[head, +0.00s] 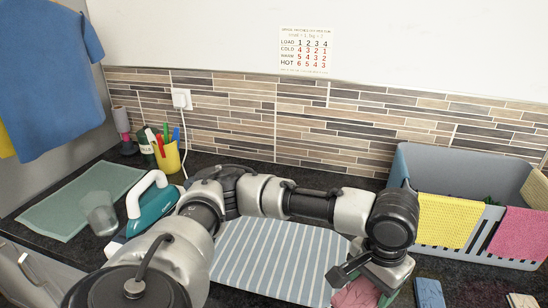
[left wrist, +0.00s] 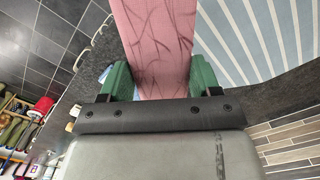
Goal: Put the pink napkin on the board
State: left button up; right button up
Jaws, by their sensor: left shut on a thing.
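My left gripper (head: 364,281) is at the lower right of the head view, by the right edge of the striped board. It is shut on the pink napkin (head: 352,294), which shows partly below it. In the left wrist view the napkin (left wrist: 152,40), pink with darker line marks, runs between the green fingers (left wrist: 161,78). The board (head: 275,262) has a pale blue and white striped top and lies flat on the dark counter. Its stripes also show in the left wrist view (left wrist: 255,40). My arm covers part of the board. My right gripper is not in view.
A grey-blue basket (head: 405,168) with a yellow cloth (head: 447,220) and a pink cloth (head: 520,235) over its side stands at right. A teal iron (head: 150,212), a clear glass (head: 99,214) and a yellow pen cup (head: 168,157) are at left. A blue block (head: 429,293) lies near front right.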

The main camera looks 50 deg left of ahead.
aim_at(273, 251)
jog(key=i+l+u, duration=0.25)
jog(key=l, duration=0.4)
jog(key=i+l+u, duration=0.15)
jog(key=l+u, duration=0.1)
jog(key=u, duration=0.4)
jog(key=i+l+u, duration=0.1)
jog(key=u, duration=0.35)
